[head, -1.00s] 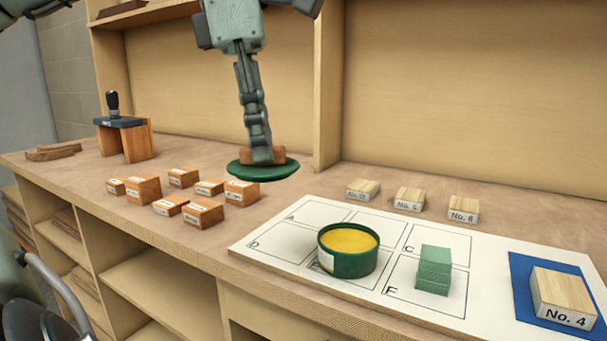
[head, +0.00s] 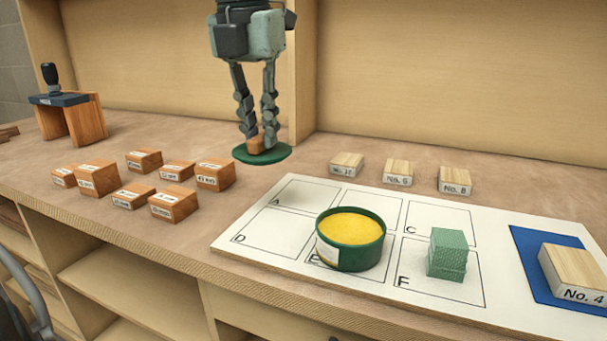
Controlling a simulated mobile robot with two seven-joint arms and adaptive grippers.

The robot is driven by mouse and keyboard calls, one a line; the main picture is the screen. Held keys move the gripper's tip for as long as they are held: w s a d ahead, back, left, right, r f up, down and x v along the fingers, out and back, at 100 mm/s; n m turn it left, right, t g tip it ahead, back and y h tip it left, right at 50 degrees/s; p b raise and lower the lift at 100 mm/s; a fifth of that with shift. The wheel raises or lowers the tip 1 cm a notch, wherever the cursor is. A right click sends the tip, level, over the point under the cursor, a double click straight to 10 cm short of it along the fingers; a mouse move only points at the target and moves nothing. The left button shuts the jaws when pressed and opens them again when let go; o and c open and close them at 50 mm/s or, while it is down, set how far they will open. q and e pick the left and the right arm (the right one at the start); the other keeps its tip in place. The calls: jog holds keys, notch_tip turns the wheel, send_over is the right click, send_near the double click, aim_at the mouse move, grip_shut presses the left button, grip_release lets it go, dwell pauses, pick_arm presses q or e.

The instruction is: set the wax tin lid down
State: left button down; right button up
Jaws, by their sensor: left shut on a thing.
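The wax tin lid is a flat green disc (head: 276,156) with a small wooden knob (head: 255,145) on top. My left gripper (head: 256,136) comes down from above and is shut on the knob. The lid is level and appears to hang above the bench, left of and behind the white lettered board (head: 225,246). The open wax tin (head: 350,256), green with yellow wax inside, stands on the board over cell E. My right gripper is not in view.
A stacked green block (head: 447,255) stands in cell F. Cells A, D and C look empty. Block No. 4 (head: 575,272) sits on a blue mat (head: 528,256). Several brown labelled blocks (head: 98,180) lie left; pale numbered blocks (head: 398,173) stand behind the board.

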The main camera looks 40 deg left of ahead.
pick_arm(q)
jog(key=w+d+f, duration=0.1)
jog(key=w, duration=0.1)
jog(key=w+f, duration=0.1)
jog(key=w, duration=0.1)
jog(key=w+d+f, duration=0.1)
jog(key=w+f, duration=0.1)
jog(key=shift+w+d+f+p, duration=0.1)
jog(key=shift+w+d+p, duration=0.2)
jog(key=shift+p, duration=0.1)
jog(key=shift+w+d+f, duration=0.15)
jog(key=shift+w+f, duration=0.05)
jog(key=shift+w, duration=0.1)
jog(key=shift+w+f, duration=0.15)
notch_tip(320, 180, down, 3)
jog(key=shift+f, duration=0.45)
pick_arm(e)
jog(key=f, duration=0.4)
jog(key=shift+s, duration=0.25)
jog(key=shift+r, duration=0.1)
